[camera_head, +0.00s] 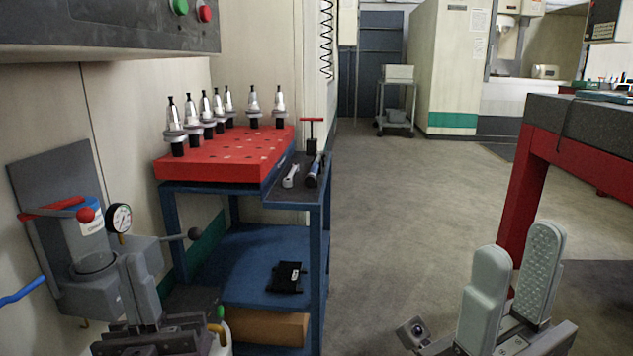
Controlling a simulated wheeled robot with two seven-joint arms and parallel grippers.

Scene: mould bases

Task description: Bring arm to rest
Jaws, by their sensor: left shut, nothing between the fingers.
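My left gripper (140,285) is at the lower left, in front of a wall-side fixture. Its grey fingers are together with nothing between them. My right gripper (516,262) is at the lower right, above the floor. Its two pale grey-green fingers point up and stand apart, with nothing seen between them. Both arms are mostly out of view below the frame.
The fixture with a gauge (119,218) and red handle (54,208) stands close behind my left gripper. A blue cart (262,252) carries a red rack (222,166) with several tool holders. A red-framed bench (522,195) is at right. Open floor (405,215) lies between.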

